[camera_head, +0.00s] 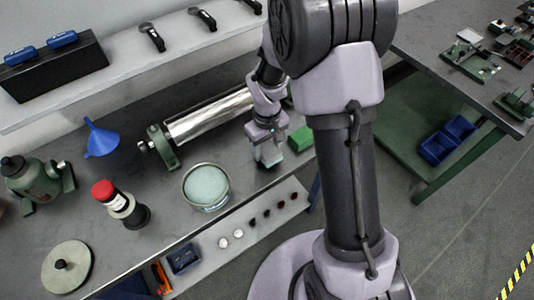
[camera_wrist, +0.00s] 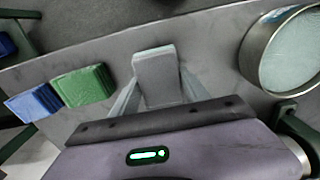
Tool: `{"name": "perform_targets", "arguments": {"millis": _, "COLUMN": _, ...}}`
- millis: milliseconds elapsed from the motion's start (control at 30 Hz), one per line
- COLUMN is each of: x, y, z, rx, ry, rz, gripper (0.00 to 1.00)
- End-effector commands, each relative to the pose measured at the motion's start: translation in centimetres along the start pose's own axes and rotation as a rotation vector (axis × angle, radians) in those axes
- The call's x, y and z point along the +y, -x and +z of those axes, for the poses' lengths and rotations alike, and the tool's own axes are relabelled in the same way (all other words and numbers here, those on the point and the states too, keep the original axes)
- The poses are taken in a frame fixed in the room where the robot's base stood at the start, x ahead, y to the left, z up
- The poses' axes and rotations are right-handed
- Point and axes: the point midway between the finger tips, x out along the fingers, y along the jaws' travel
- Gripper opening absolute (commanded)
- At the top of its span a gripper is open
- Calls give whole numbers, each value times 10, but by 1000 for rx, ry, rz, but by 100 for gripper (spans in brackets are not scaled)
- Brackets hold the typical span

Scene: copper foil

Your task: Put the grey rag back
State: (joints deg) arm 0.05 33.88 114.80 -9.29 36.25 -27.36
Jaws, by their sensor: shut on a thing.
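My gripper (camera_head: 267,143) is shut on the grey rag (camera_head: 269,157), a small folded block, near the front edge of the grey bench. In the wrist view the grey rag (camera_wrist: 155,70) sits between the two pale fingers of my gripper (camera_wrist: 156,88). I cannot tell whether the rag touches the bench top or hangs just above it. A folded green rag (camera_wrist: 84,86) lies beside it, and a blue rag (camera_wrist: 34,102) lies just past the green one. The green rag also shows in the head view (camera_head: 301,138), close to the gripper; the blue one is hidden there behind my arm.
A round tin (camera_head: 206,187) with pale contents stands left of the gripper. A silver roller (camera_head: 208,115) lies behind it. A red-capped bottle (camera_head: 112,196), a blue funnel (camera_head: 100,138) and a disc (camera_head: 69,267) are further left. Bare bench lies around the rags.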

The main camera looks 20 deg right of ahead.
Motion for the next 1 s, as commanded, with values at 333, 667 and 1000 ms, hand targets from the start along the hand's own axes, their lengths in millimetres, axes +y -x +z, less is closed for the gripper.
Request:
{"name": "perform_targets", "arguments": {"millis": 333, "x": 0, "y": -26, "z": 1, "rx": -1, "ry": 0, "rz": 0, "gripper": 16}}
{"name": "perform_targets", "arguments": {"millis": 667, "x": -1, "y": -28, "z": 1, "rx": -1, "ry": 0, "rz": 0, "gripper": 76}}
{"name": "perform_targets", "arguments": {"millis": 1000, "x": 0, "y": 0, "z": 0, "rx": 2, "ry": 1, "rz": 1, "gripper": 76}}
